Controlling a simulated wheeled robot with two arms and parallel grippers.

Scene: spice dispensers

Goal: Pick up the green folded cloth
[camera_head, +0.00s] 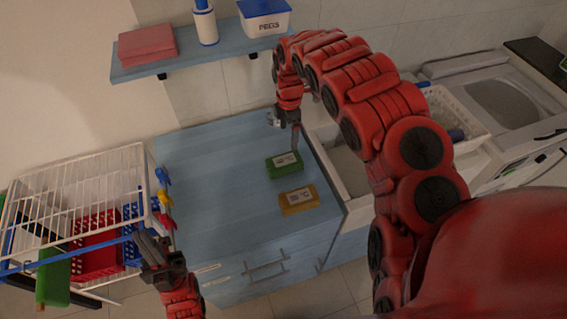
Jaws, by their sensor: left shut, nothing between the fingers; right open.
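A green folded cloth-like piece (53,280) hangs at the front of the white wire rack, at the lower left. A flat green item with a white label (284,164) lies on the blue counter; I cannot tell whether it is cloth or a packet. My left gripper (146,246) is shut and empty, in front of the counter and right of the hanging green piece, apart from it. My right gripper (284,128) is open and empty, pointing down just behind the labelled green item. Whether a fingertip touches that item is unclear.
A yellow labelled item (298,200) lies on the blue counter (215,185). The white rack (75,190) holds red and blue baskets and colored clips. The wall shelf (190,57) bears a red folded stack (147,44), a bottle and a PEGS box (264,18). A sink and washer stand right.

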